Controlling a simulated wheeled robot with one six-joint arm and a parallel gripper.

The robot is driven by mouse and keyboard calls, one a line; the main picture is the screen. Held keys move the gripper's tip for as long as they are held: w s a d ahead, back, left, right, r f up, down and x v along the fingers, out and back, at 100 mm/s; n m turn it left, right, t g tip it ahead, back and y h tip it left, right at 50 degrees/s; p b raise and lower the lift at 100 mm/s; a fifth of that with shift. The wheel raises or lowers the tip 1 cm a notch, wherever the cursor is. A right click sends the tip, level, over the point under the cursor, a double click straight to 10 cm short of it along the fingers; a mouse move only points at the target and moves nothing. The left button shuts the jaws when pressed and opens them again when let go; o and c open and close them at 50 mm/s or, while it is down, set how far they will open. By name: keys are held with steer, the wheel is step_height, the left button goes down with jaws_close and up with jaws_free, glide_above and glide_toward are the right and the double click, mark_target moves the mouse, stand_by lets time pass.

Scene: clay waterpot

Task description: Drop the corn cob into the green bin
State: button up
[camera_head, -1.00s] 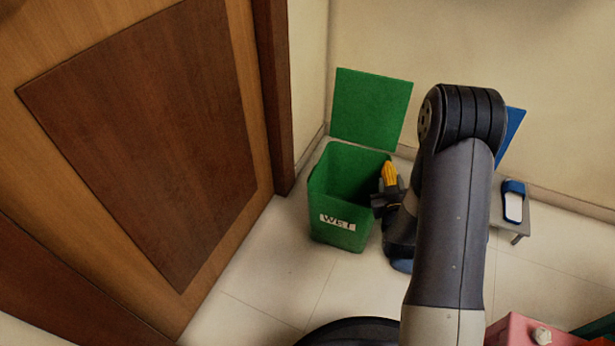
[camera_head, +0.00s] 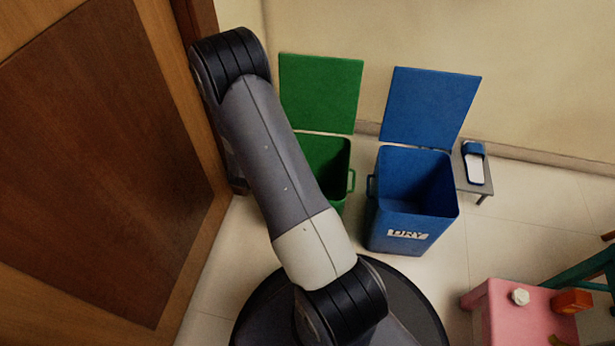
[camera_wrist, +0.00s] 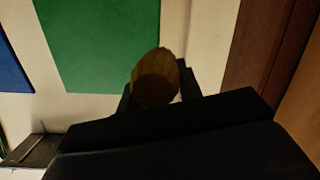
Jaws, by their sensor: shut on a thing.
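The corn cob (camera_wrist: 155,78) is yellow-brown and dim in the wrist view, its rounded end standing up between the fingers. My gripper (camera_wrist: 162,98) is shut on it. In the head view the gripper and cob are hidden behind my arm. The green bin (camera_head: 328,160) stands on the floor by the wall, its lid (camera_head: 320,92) raised. My arm covers the bin's left side and most of its front. The green lid (camera_wrist: 100,40) fills the upper left of the wrist view, beyond the cob. I cannot tell whether the cob is over the bin's opening.
A blue bin (camera_head: 412,205) marked DRY stands right of the green one, its lid (camera_head: 430,105) raised. A wooden door (camera_head: 90,160) is close on the left. A small grey stand (camera_head: 480,187) and a pink table (camera_head: 500,310) are at the right. Floor between them is clear.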

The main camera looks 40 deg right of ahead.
steer(key=s+d+f+m+g+h, duration=0.4)
steer(key=s+d+m+g, duration=0.5)
steer(key=g, duration=0.2)
steer(key=f+b, duration=0.4)
steer(key=f, duration=0.1)
steer(key=shift+s+d+f+b, duration=0.1)
steer(key=shift+d+f+b, duration=0.1)
steer(key=shift+f+b, duration=0.2)
steer(key=shift+r, duration=0.1)
steer(key=o, duration=1.1)
